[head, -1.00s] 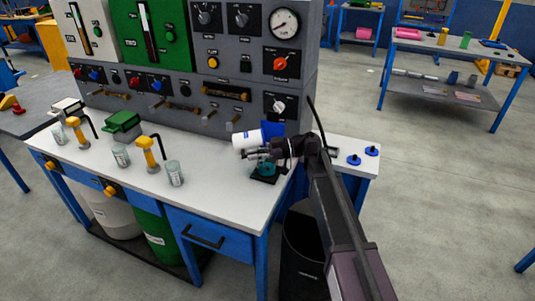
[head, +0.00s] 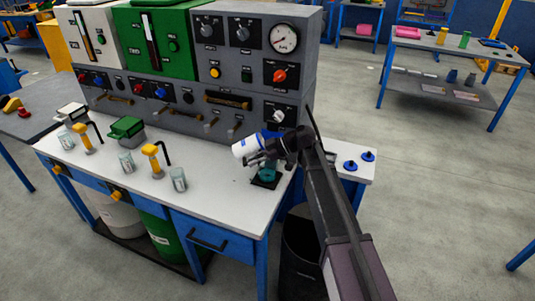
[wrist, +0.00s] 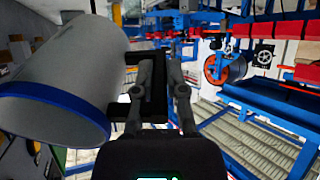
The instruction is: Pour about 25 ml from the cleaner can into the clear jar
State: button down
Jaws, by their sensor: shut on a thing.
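My gripper (head: 278,154) is shut on the cleaner can (head: 246,147), a white cylinder with a blue part. The can lies tipped nearly on its side above the right end of the bench. In the wrist view the can (wrist: 70,65) fills the left side, grey with a blue rim, and my fingers (wrist: 163,85) are at a dark handle-like frame beside it. Just below the can, a teal-looking vessel (head: 266,173) stands on a black pad, partly hidden by the gripper; I cannot tell if it is the clear jar. No stream of liquid is visible.
Clear beakers (head: 178,179) stand along the front of the white bench (head: 215,195), near yellow dispensers (head: 153,160). A grey control panel (head: 245,85) rises behind. Two blue knob-like pieces (head: 350,165) lie on the right-hand surface. A dark bin (head: 300,250) stands below.

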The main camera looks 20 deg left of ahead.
jog(key=shift+f, duration=0.1)
jog(key=shift+h, duration=0.3)
dwell(0.5)
